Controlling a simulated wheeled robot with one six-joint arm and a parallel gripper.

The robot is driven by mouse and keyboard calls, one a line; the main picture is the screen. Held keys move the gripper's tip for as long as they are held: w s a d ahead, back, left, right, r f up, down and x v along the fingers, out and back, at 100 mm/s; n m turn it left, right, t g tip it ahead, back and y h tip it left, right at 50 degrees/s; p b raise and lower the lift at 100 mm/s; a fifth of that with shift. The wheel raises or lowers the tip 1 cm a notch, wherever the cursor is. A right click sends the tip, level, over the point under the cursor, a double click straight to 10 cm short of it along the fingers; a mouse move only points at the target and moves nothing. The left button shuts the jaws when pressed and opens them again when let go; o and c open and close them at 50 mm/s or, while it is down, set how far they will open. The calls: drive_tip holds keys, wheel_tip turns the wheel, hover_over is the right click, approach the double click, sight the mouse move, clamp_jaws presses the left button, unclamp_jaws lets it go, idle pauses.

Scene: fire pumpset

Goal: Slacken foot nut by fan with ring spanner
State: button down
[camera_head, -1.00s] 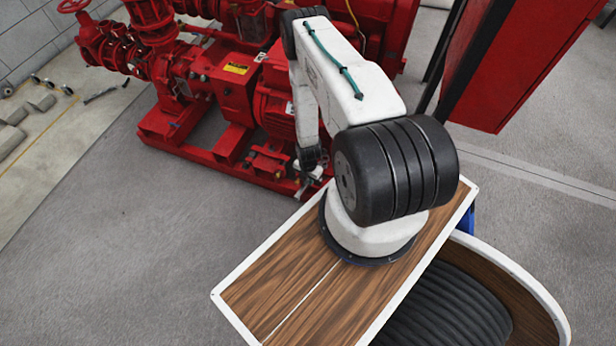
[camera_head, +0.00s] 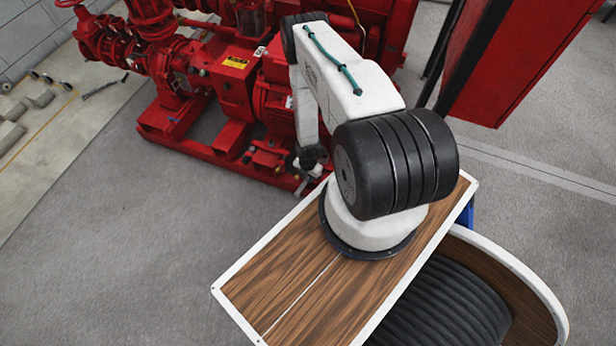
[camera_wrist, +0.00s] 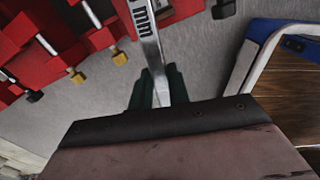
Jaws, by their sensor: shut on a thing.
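The ring spanner (camera_wrist: 146,38) shows in the wrist view as a silver shank with dark "mm" lettering. It runs up out of the top edge of that view, so its far end is hidden. My gripper (camera_wrist: 158,84) is shut on the spanner, with a dark green finger on each side of the shank. In the head view my gripper (camera_head: 308,172) is small and low beside the red motor and its base frame. The red pumpset (camera_head: 225,85) stands behind it. I cannot make out the foot nut or whether the spanner touches it.
In the wrist view, red base parts with brass-coloured fittings (camera_wrist: 119,57) lie at the upper left. A red cabinet (camera_head: 525,60) stands at the right. Loose blocks (camera_head: 12,135) lie on the floor at the far left. Grey floor (camera_head: 130,240) in front is clear.

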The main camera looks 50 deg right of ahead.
drive_tip(key=shift+f, duration=1.35)
